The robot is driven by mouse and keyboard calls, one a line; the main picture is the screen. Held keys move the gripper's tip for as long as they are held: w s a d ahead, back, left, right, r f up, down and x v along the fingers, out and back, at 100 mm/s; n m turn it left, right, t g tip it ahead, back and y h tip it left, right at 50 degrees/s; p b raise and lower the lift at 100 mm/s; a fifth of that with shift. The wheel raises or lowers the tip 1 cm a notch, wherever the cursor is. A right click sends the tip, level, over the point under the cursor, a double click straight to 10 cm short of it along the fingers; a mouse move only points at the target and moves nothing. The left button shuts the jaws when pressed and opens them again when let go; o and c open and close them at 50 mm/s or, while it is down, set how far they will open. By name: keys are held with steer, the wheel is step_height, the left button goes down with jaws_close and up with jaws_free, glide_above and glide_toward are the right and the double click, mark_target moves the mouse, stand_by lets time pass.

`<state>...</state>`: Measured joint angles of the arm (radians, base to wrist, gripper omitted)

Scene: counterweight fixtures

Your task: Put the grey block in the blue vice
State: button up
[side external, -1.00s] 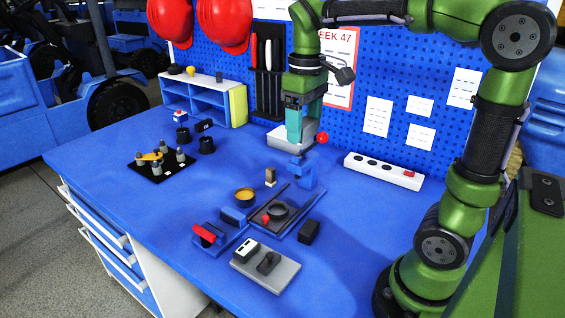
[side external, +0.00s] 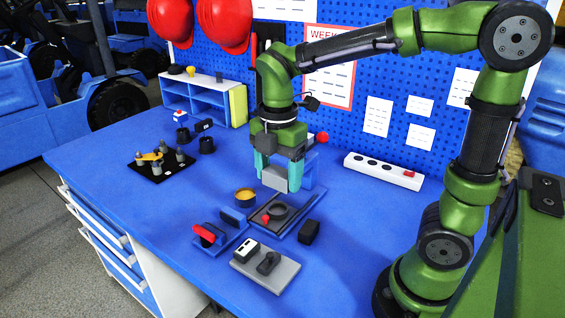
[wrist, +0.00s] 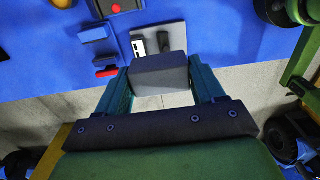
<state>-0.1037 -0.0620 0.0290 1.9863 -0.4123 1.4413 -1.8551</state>
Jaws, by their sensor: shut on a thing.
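My gripper (side external: 279,174) is shut on the grey block (side external: 274,179), with a teal finger on each side. It holds the block above the table, behind the dark tray with the round disc. In the wrist view the block (wrist: 160,74) sits between the fingertips of my gripper (wrist: 161,84). The blue vice (side external: 220,238) stands on the table, forward and left of the block in the side view, with a red handle. The vice (wrist: 95,34) also shows in the wrist view, left of the block, its blue jaws apart. Nothing is visible between them.
A dark tray with a round disc (side external: 280,211) stands right of the vice. A grey plate (side external: 286,274) with switches lies in front. A yellow-topped cup (side external: 245,194) and a black block (side external: 309,231) are close by. A white power strip (side external: 383,171) lies at the back right.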

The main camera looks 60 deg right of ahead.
step_height(320, 180, down, 14)
steer(key=shift+w+f, duration=0.1)
steer(key=shift+f, duration=0.05)
glide_above(222, 221)
steer(key=s+a, duration=0.2)
steer(key=s, duration=0.1)
steer(key=shift+w+a+f, duration=0.1)
steer(key=shift+f, duration=2.55)
steer(key=shift+f, duration=0.1)
steer(key=o, duration=1.1)
